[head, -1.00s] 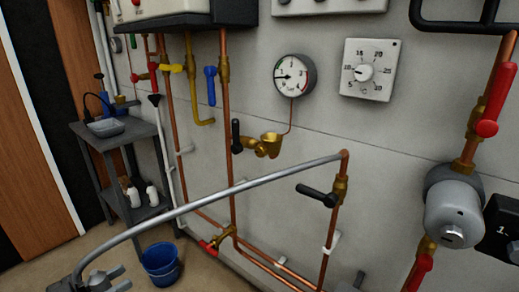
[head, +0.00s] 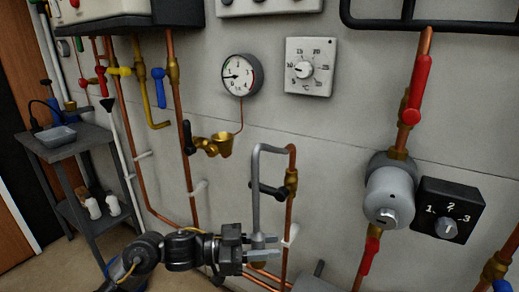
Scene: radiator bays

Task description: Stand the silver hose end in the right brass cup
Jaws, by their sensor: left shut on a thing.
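The silver hose (head: 256,195) leaves the top of a copper pipe, bends over in a tight arch and hangs down. My left gripper (head: 264,248) is shut on its lower end, which points down; the tip is mostly hidden between the fingers. A smaller brass shape (head: 70,106) at far left may be another cup. My right gripper is not in view.
A black-handled valve (head: 268,190) is beside the hanging hose. A grey pump (head: 388,190) and red-handled valve (head: 417,90) stand to the right. A grey shelf (head: 80,145) is at left.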

